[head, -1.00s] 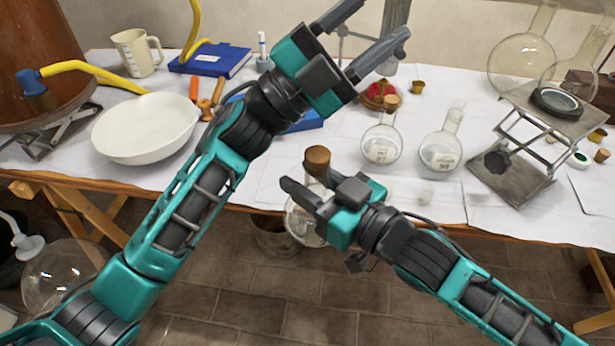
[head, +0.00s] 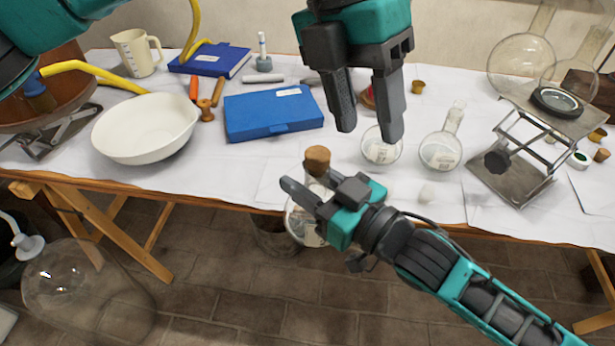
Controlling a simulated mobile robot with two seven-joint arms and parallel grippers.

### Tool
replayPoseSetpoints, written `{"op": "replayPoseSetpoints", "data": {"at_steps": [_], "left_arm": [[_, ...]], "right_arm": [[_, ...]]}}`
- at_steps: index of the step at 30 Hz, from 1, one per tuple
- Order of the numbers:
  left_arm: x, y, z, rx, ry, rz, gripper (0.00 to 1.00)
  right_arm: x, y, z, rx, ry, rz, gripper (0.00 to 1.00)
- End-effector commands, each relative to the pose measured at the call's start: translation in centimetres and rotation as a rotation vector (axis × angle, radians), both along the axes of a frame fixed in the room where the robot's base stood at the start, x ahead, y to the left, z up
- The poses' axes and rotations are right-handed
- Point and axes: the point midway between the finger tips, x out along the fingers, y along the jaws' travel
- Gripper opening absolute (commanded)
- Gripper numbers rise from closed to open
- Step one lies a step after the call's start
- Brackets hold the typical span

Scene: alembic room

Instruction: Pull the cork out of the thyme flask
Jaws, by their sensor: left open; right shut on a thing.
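A round glass flask (head: 297,222) with a brown cork (head: 317,156) in its neck is held upright in front of the table's front edge. My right gripper (head: 311,188) is shut on its neck, just below the cork; the gripper hides part of the flask. Its label cannot be read here, so I cannot tell from it that this is the thyme flask. My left gripper (head: 366,135) is open and empty, pointing down, above and to the right of the cork in the picture, apart from it.
Two more round flasks (head: 440,150) (head: 381,152) stand on the table behind, the nearer-left one partly hidden by my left gripper. A blue case (head: 272,116) and a white bowl (head: 146,128) lie to the left. A lab jack (head: 515,150) stands right.

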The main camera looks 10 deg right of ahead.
Motion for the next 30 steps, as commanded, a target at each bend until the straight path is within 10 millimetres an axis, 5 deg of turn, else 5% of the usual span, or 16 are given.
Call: {"op": "replayPoseSetpoints", "data": {"at_steps": [6,11,30], "left_arm": [[2.9,3.5,1.5,0.208,-0.174,0.074,0.51],[3.4,4.3,1.6,0.253,-0.207,0.093,0.51],[3.4,4.3,-6.1,0.251,-0.206,0.091,0.51]], "right_arm": [[0.0,0.0,0.1,0.002,-0.004,0.001,0.0],[0.0,0.0,0.1,0.002,-0.004,0.001,0.0],[0.0,0.0,0.2,0.002,-0.004,0.001,0.0]]}}
